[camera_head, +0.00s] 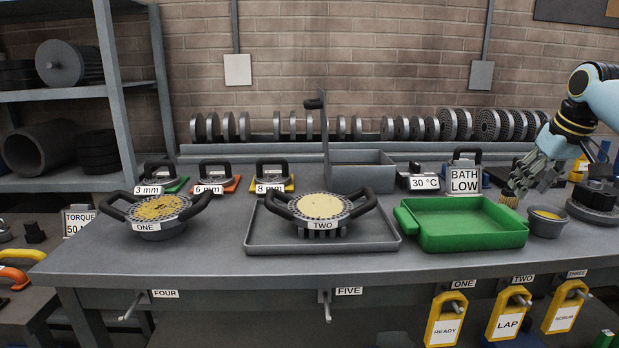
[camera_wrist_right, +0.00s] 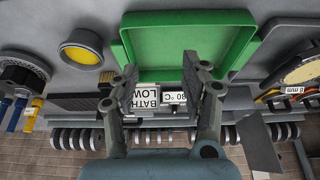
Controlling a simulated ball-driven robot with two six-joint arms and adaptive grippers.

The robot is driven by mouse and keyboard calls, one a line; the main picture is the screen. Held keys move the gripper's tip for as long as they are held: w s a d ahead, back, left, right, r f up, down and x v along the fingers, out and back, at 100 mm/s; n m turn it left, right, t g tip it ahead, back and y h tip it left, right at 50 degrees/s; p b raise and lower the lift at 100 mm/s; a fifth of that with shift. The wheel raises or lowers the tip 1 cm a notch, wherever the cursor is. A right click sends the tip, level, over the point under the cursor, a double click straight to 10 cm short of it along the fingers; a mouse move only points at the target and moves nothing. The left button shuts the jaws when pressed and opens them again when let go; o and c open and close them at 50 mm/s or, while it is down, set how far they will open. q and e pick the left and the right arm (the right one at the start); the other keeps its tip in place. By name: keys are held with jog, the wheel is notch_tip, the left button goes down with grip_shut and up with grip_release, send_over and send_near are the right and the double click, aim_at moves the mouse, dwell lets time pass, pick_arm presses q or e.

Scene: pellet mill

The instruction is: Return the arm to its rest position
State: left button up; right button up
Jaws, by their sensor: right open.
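My right gripper (camera_head: 520,178) is at the right of the head view, above the bench between the green tray (camera_head: 462,245) and a small grey bowl (camera_head: 546,228). Its arm comes in from the right edge. In the right wrist view the gripper's two fingers (camera_wrist_right: 160,70) are spread apart with nothing held between them. The green tray (camera_wrist_right: 185,75) shows beyond the fingertips there, and the bowl with yellow contents (camera_wrist_right: 81,55) lies to the left. A small tan bristled piece (camera_head: 509,198) shows just under the gripper. My left gripper is not in view.
Die TWO (camera_head: 320,205) sits over a grey tray (camera_head: 262,238), with die ONE (camera_head: 160,208) to its left. A BATH LOW sign (camera_head: 465,180) stands behind the green tray. A dark round fixture (camera_head: 597,200) is at the far right. A rack of discs lines the wall.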

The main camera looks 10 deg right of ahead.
jog(key=s+a+f+g+b, duration=0.3)
jog(key=s+f, duration=0.5)
jog(key=f, duration=0.8)
jog(key=s+a+f+g+y+b, duration=0.1)
jog(key=s+a+f+b, duration=0.3)
jog(key=s+f, duration=0.75)
jog(key=s+a+f+g+b, duration=0.25)
jog(key=s+a+f, duration=0.2)
jog(key=f, duration=1.45)
pick_arm(q)
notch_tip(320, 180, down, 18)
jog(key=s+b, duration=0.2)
jog(key=b, duration=0.5)
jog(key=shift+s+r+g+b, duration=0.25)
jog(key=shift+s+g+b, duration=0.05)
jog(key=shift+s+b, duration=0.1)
pick_arm(e)
jog(key=s+a+f+t, duration=0.1)
jog(key=s+a+f, duration=0.2)
jog(key=s+f, duration=0.6)
jog(key=s+a+f+n+t+h, duration=0.1)
jog(key=s+a+f, duration=0.3)
jog(key=s+f, duration=0.5)
jog(key=s+a+f+t, duration=0.1)
jog(key=s+a+f, duration=0.3)
jog(key=s+f, duration=0.5)
jog(key=shift+s+a+f+n, duration=0.25)
jog(key=shift+s+f+n, duration=0.1)
jog(key=shift+s, duration=3.1)
